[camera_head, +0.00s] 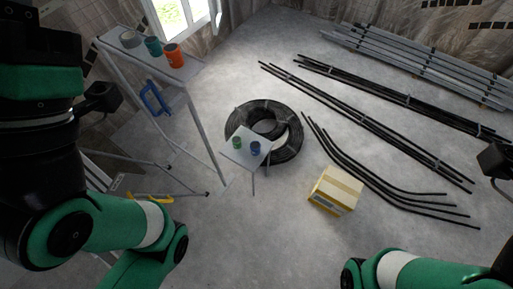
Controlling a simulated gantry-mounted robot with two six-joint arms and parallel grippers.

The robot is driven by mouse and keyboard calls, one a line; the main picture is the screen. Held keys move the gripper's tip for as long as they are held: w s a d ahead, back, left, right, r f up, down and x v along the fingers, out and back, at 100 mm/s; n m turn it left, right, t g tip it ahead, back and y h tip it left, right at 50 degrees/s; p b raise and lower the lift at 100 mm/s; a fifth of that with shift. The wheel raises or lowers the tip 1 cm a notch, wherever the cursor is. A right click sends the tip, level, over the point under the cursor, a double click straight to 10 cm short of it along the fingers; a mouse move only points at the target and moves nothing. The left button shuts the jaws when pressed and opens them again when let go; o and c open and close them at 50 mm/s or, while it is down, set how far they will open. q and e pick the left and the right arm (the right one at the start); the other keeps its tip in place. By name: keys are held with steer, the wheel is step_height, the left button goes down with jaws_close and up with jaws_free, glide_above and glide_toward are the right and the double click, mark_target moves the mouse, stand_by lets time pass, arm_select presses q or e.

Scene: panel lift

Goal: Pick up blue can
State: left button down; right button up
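A small blue can (255,147) stands upright on a small light-topped table (243,158) near the middle of the view. A green can (237,143) stands on the same table, just left of the blue can and apart from it. My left arm fills the left side and my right arm shows at the lower right. Neither gripper's fingers can be made out in this view. No gripper is seen at the blue can.
A black coil of hose (267,114) lies behind the small table. A tall platform (185,80) at the upper left bears a teal can (153,46) and an orange can (174,54). A cardboard box (336,191) and black pipes (370,120) lie to the right.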

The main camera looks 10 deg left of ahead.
stand_by(0.3)
arm_select(q)
jaws_free()
stand_by(0.4)
